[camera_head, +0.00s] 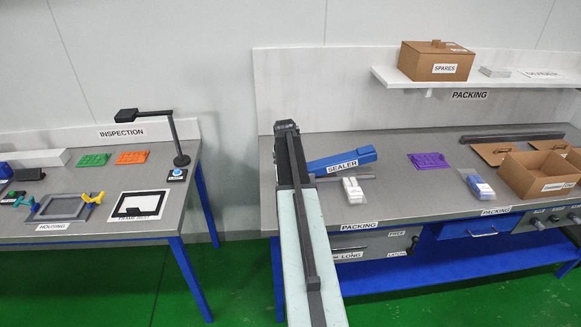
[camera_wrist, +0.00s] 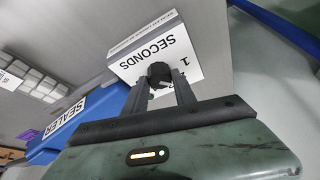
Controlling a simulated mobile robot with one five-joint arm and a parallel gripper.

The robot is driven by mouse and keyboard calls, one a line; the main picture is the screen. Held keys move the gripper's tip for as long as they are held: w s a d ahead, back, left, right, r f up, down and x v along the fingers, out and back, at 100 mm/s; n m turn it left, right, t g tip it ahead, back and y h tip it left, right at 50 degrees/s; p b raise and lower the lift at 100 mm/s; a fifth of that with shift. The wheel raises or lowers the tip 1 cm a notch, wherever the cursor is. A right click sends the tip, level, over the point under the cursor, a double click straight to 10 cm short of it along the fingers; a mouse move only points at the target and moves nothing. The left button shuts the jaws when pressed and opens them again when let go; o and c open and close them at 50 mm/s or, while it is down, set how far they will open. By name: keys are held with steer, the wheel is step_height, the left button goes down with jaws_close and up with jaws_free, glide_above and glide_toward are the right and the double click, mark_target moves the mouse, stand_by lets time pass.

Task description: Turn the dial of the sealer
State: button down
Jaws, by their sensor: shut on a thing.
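The blue sealer (camera_head: 359,157) lies on the packing bench, just right of my arm in the head view. Its blue body and SEALER label also show in the wrist view (camera_wrist: 100,107). The dial (camera_wrist: 158,72) is a small black knob on a white box face (camera_wrist: 180,42) printed SECONDS, with a 1 beside the knob. My gripper (camera_wrist: 161,84) is shut on the dial, one finger on each side. The dial's exact pointer setting cannot be told. In the head view my arm hides the dial and the fingertips.
White packets (camera_head: 353,190) sit at the sealer's front, a purple piece (camera_head: 428,160) to the right. An open cardboard box (camera_head: 530,186) stands at the right. A shelf (camera_head: 470,83) holds a spares box (camera_head: 436,62). The inspection bench (camera_head: 100,185) stands left across a gap.

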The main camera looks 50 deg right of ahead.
steer(key=shift+w, duration=0.1)
stand_by(0.3)
steer(key=c, duration=1)
jaws_free()
steer(key=shift+c, duration=0.2)
steer(key=p+v, duration=0.7)
steer(key=v, duration=0.1)
steer(key=shift+f, duration=0.1)
